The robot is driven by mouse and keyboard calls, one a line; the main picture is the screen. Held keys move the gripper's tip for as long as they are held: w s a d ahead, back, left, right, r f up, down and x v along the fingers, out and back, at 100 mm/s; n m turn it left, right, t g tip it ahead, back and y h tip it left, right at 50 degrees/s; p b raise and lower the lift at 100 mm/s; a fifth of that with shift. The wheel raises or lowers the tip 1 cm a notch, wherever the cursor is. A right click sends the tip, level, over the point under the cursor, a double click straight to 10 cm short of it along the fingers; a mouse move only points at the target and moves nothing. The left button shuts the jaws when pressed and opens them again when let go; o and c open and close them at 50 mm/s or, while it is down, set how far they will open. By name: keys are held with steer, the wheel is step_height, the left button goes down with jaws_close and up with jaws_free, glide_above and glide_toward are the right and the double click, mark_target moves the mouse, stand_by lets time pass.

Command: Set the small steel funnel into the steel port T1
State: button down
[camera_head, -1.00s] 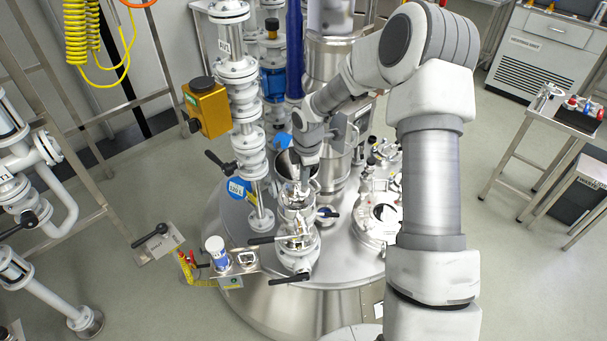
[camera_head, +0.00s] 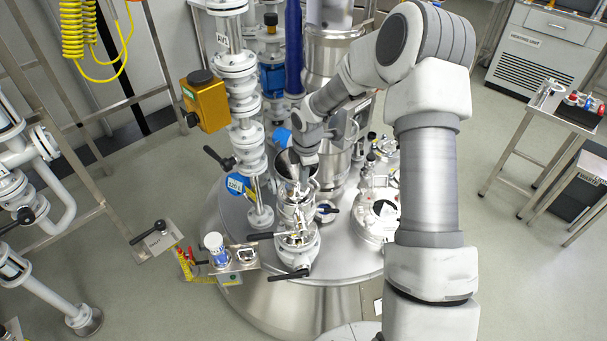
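The small steel funnel (camera_head: 287,164) shows as a shiny cone with a wide mouth, directly above a steel pipe fitting on top of the vessel. This fitting (camera_head: 296,213) is probably port T1, but I cannot read a label on it. My gripper (camera_head: 306,172) points down at the right side of the funnel, at its rim. The fingers are small and partly merge with the steel behind them, so I cannot tell whether they are shut on the rim. The funnel's lower end is hidden, and I cannot tell whether it is inside the fitting.
A white flanged pipe column (camera_head: 246,130) with an orange box (camera_head: 205,103) stands close at the left. Black valve levers (camera_head: 288,275) stick out below the fitting. A round white-rimmed hatch (camera_head: 379,216) lies to the right. A side table (camera_head: 560,110) stands far right.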

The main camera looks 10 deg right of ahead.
steer(key=shift+f+b, duration=0.55)
steer(key=shift+f, duration=0.8)
stand_by(1.5)
steer(key=c, duration=1)
jaws_free()
steer(key=s+r, duration=0.1)
steer(key=r, duration=0.4)
steer(key=s+r, duration=0.1)
steer(key=r, duration=0.5)
steer(key=s+r, duration=0.1)
steer(key=r, duration=0.5)
steer(key=shift+d, duration=0.15)
